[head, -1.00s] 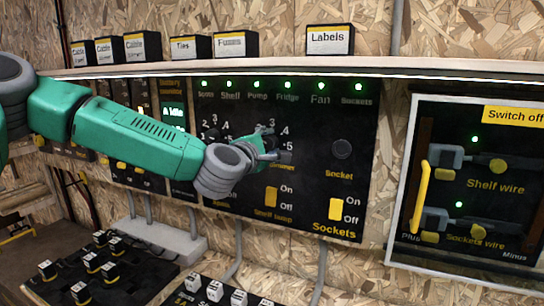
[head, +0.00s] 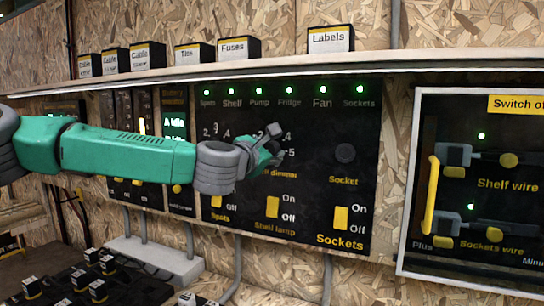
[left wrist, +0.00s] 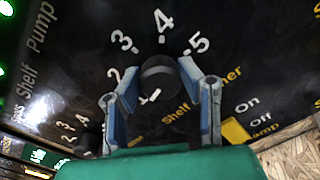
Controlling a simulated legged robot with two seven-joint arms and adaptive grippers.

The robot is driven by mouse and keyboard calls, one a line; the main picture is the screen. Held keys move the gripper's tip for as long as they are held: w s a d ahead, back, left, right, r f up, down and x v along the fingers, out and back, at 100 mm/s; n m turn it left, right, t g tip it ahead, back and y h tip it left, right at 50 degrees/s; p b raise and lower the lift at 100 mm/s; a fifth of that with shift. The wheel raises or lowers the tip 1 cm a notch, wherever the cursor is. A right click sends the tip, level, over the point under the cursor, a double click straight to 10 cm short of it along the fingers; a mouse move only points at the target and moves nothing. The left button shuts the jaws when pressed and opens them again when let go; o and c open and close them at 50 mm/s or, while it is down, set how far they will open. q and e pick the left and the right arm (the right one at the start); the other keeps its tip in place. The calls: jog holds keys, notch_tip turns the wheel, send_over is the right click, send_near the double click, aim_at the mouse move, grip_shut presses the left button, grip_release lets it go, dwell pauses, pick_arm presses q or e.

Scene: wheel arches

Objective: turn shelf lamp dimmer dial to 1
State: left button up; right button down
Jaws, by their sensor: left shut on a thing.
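The shelf lamp dimmer dial (left wrist: 160,75) is a round black knob on the black panel, with 2, 3, 4 and 5 around its left, top and right in the left wrist view. A short white mark shows at its lower-left edge; I cannot tell whether it is the pointer or a numeral. My left gripper (left wrist: 161,85) is shut on the dial, one blue-grey finger on each side. In the head view my left gripper (head: 268,148) covers the dial and part of its scale. My right gripper is not in view.
The yellow shelf lamp switch (head: 273,206) sits just below the dial, by On and Off labels. A shelf (head: 300,66) with label boxes runs above the panel.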

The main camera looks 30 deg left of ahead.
pick_arm(q)
jog(key=shift+f, duration=0.5)
jog(key=o, duration=1.1)
jog(key=shift+a+r, duration=0.1)
jog(key=shift+a, duration=0.1)
jog(key=s, duration=1.2)
jog(key=shift+d, duration=0.1)
